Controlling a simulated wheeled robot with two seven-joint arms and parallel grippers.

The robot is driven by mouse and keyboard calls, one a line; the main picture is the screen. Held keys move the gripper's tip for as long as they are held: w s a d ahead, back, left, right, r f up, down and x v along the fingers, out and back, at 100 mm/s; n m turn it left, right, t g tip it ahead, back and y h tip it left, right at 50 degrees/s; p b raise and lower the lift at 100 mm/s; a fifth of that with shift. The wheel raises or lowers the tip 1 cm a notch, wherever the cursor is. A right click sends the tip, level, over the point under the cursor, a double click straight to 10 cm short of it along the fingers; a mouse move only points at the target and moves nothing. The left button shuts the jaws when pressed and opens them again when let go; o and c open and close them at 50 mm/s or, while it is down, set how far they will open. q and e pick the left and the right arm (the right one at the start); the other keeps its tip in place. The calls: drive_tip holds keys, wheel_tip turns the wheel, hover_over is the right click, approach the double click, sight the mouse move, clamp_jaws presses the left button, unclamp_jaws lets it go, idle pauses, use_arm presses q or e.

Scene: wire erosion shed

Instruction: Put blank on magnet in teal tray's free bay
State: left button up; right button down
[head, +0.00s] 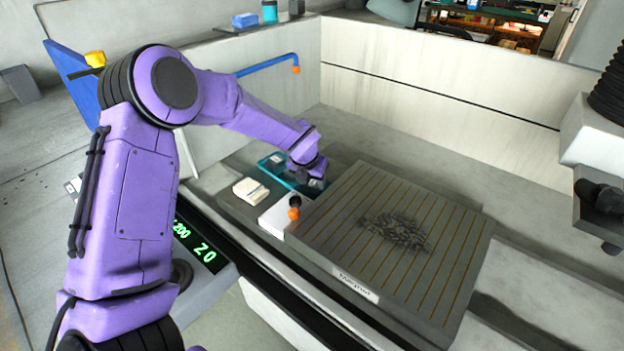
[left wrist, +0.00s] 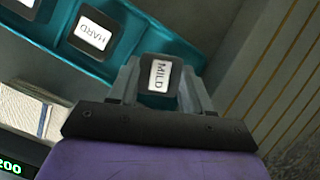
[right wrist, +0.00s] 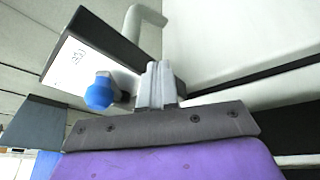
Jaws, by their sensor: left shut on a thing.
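My left gripper (head: 314,178) is shut on a dark blank labelled MILD (left wrist: 159,76), which sits between its two fingers in the left wrist view. It is at the right end of the teal tray (head: 268,165); I cannot tell whether the blank touches the tray floor. In the left wrist view the tray (left wrist: 125,72) holds a dark blank labelled HARD (left wrist: 90,32) and part of another at the top left edge. The magnet (head: 350,205) is a grey striped plate with no blank visible on it. My right gripper (right wrist: 158,84) has its fingers together, with nothing seen between them.
Dark filings (head: 397,231) lie on the magnet. Pale tank walls (head: 440,85) rise behind. A white box with a blue knob (right wrist: 100,92) is near my right gripper.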

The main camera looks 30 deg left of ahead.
use_arm(q)
drive_tip(key=shift+f, duration=0.35)
drive_tip(key=o, duration=1)
drive_tip(key=shift+o, duration=0.2)
drive_tip(key=shift+s+r, duration=0.1)
drive_tip(key=shift+r, duration=0.4)
drive_tip(key=b+v, duration=0.1)
drive_tip(key=v, duration=1)
drive_tip(key=shift+s+d+r, duration=0.1)
